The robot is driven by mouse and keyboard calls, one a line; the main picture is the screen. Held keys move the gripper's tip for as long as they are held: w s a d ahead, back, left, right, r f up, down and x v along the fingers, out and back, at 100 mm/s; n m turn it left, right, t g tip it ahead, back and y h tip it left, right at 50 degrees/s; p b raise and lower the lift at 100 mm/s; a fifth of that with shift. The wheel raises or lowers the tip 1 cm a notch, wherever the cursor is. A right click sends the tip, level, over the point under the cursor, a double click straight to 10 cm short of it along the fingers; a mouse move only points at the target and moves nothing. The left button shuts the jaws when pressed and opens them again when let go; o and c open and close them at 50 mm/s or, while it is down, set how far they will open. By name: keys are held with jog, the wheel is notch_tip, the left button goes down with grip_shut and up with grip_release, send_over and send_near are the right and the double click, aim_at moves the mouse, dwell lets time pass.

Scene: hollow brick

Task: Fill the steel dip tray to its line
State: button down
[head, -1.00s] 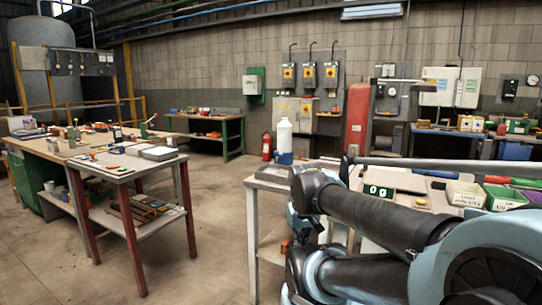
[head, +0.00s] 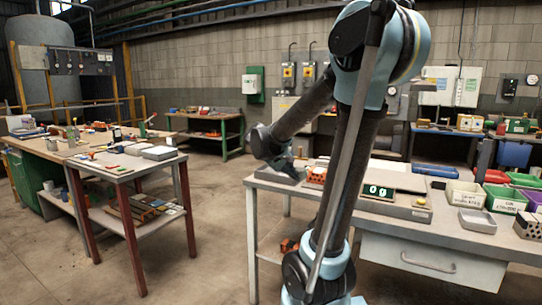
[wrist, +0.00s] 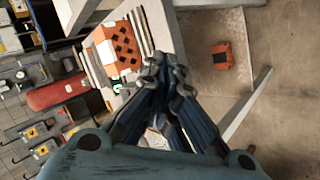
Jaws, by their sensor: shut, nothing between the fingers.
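A small shallow steel-grey tray (head: 477,221) sits on the right part of the near bench, in front of the green-fronted bins; I cannot see a line or any liquid in it. My gripper (head: 298,168) is low over the left end of this bench, far from that tray. In the wrist view its fingers (wrist: 158,68) are shut together with nothing held. A flat grey tray (head: 268,174) lies beside the gripper, partly covered by it. I cannot make out the white bottle with the blue lower part now; my arm covers part of that area.
An orange block with dark holes (head: 317,175) is just right of my gripper, also in the wrist view (wrist: 124,46). A scale with a green "00" display (head: 379,192) stands mid-bench. An orange object (head: 289,246) lies on the lower shelf. Floor is clear between the benches.

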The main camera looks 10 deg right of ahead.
jog(key=w+a+r+n+t+h, duration=0.25)
jog(key=w+a, duration=0.55)
jog(key=w, duration=0.4)
jog(key=w+a+r+n+t+h, duration=0.15)
jog(key=w+a+t, duration=0.25)
jog(key=w+a, duration=0.55)
jog(key=w+d+f, duration=0.1)
jog(key=w+d, duration=0.2)
jog(key=d, duration=0.3)
jog(key=w+d+f+m, duration=0.1)
jog(key=w+d, duration=0.3)
jog(key=d, duration=0.3)
jog(key=shift+w+f+h, duration=0.2)
jog(key=shift+f+h, duration=0.2)
jog(key=shift+a+g, duration=0.15)
jog(key=shift+g, duration=0.1)
